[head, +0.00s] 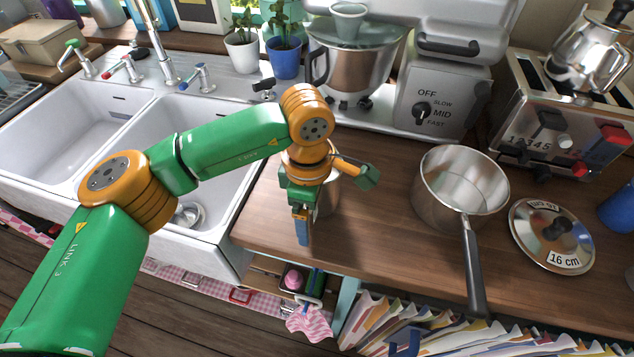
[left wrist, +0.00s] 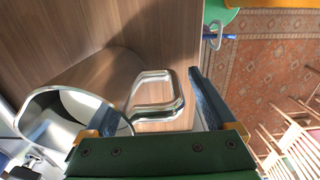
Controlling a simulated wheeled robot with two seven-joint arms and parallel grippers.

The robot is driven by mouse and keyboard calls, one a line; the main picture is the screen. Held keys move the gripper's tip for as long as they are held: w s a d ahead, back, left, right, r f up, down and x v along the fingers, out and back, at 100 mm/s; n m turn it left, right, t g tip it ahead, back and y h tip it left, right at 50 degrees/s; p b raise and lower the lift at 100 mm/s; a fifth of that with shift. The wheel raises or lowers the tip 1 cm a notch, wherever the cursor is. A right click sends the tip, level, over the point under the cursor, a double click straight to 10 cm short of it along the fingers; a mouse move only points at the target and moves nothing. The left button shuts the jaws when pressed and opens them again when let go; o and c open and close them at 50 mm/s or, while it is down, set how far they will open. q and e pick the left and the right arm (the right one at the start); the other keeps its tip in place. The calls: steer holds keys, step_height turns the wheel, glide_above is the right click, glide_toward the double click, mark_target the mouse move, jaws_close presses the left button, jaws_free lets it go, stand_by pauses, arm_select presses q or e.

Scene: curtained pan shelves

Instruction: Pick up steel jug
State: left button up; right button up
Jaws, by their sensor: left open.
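The steel jug (head: 327,196) stands on the wooden counter near the sink, mostly hidden behind my left gripper (head: 302,226) in the head view. In the left wrist view the shiny jug (left wrist: 62,112) lies to the left with its open mouth showing. Its angular metal handle (left wrist: 172,108) points right, into the space between the two dark fingers of my left gripper (left wrist: 155,100). The fingers are apart, and I see no clear contact with the handle. My right gripper is not in view.
A steel saucepan (head: 440,196) and its lid (head: 551,236) sit to the right on the counter. A mixer (head: 437,100) and a toaster (head: 560,125) stand behind. The white sink (head: 140,125) is on the left. The counter between jug and saucepan is clear.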

arm_select(q)
steer(key=shift+s, duration=0.1)
steer(key=shift+c, duration=0.9)
steer(key=shift+d, duration=0.1)
jaws_close()
steer(key=shift+r, duration=0.1)
